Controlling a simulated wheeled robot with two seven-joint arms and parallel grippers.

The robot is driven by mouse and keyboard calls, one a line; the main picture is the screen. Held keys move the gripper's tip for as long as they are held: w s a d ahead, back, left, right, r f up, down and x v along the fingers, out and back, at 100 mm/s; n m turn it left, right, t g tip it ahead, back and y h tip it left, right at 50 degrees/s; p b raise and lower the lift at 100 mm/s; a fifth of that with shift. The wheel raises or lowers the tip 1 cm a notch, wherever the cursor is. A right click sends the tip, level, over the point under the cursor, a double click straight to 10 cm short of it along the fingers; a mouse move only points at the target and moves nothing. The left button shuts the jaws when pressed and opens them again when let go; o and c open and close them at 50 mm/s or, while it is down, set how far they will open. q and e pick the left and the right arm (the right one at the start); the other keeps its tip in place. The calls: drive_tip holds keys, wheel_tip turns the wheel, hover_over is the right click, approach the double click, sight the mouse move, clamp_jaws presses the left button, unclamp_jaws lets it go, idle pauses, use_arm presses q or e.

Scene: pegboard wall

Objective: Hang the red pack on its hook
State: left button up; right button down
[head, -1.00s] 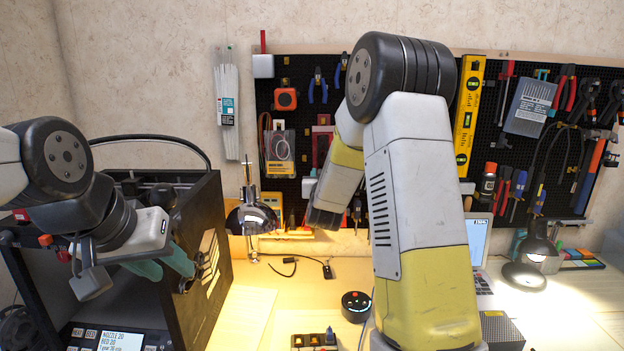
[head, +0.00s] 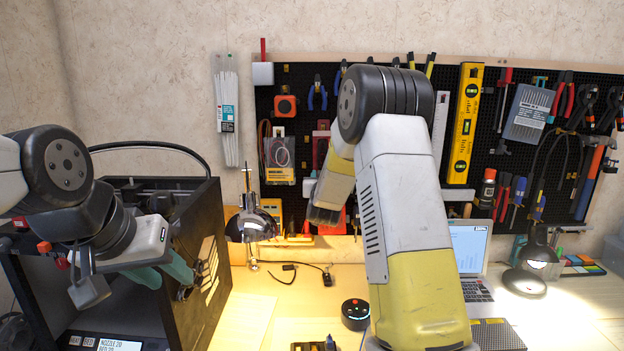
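A red pack (head: 320,152) hangs on the pegboard, right of a clear pack, and my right arm partly covers it. A second red patch (head: 333,224) shows low on the board beside the dark end of my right forearm; I cannot tell what it is or whether it is held. My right forearm reaches toward the wall, and its gripper fingers are hidden. My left gripper (head: 163,272) has teal fingers spread apart, with nothing seen between them, in front of the black printer's side. The hook for the pack cannot be made out.
The black box-shaped printer (head: 200,215) stands at the left. A chrome desk lamp (head: 252,224), a round black speaker (head: 355,314), a laptop (head: 470,246) and a dark lamp (head: 532,268) stand on the bench. A yellow level (head: 464,125) and several tools hang on the board. The mid-left bench is mostly clear.

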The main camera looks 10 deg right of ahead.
drive_tip(key=shift+w+d, duration=0.25)
drive_tip(key=shift+w, duration=1.05)
drive_tip(key=shift+w+f, duration=0.25)
drive_tip(key=shift+f, duration=0.3)
drive_tip(key=c, duration=0.8)
unclamp_jaws()
